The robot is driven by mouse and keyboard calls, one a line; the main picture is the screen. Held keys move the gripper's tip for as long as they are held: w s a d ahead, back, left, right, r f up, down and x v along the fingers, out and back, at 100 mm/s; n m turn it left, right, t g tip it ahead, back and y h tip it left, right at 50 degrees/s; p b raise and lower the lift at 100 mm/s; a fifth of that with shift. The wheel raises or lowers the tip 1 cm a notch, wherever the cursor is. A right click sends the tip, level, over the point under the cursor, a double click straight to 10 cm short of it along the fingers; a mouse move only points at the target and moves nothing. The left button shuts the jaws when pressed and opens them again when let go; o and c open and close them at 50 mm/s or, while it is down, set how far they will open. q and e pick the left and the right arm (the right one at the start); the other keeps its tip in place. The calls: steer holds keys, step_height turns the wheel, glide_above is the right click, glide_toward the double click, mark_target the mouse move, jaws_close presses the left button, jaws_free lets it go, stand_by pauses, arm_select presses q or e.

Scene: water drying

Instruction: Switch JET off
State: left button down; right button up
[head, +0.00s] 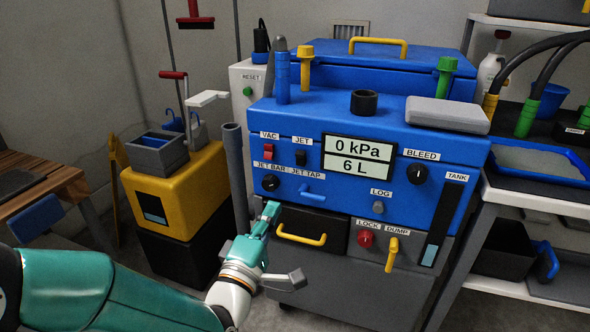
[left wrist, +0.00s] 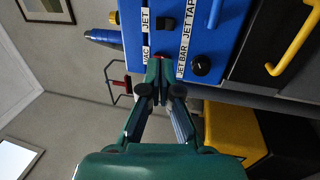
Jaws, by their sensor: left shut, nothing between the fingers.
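The JET switch (head: 300,158) is a small black rocker under its JET label, on the front of the blue machine (head: 340,120). It also shows in the left wrist view (left wrist: 166,24). I cannot tell which way it is tipped. The red VAC switch (head: 268,151) sits just left of it. My left gripper (head: 270,210) is shut and empty, and in the head view shows below the JET BAR knob (head: 270,184). In the left wrist view its fingertips (left wrist: 160,65) cover most of the VAC switch; contact cannot be told. My right gripper is out of view.
The blue JET TAP lever (head: 312,193) sticks out below the JET switch. A yellow drawer handle (head: 302,239) and a red LOCK knob (head: 365,239) are lower down. The display (head: 357,156) reads 0 kPa and 6 L. A yellow cart (head: 175,190) stands at left.

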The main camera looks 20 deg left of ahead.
mark_target(300, 158)
arm_select(q)
steer(key=shift+w, duration=0.1)
steer(key=x, duration=1.3)
steer(key=shift+w+b, duration=0.35)
steer(key=shift+w, duration=0.05)
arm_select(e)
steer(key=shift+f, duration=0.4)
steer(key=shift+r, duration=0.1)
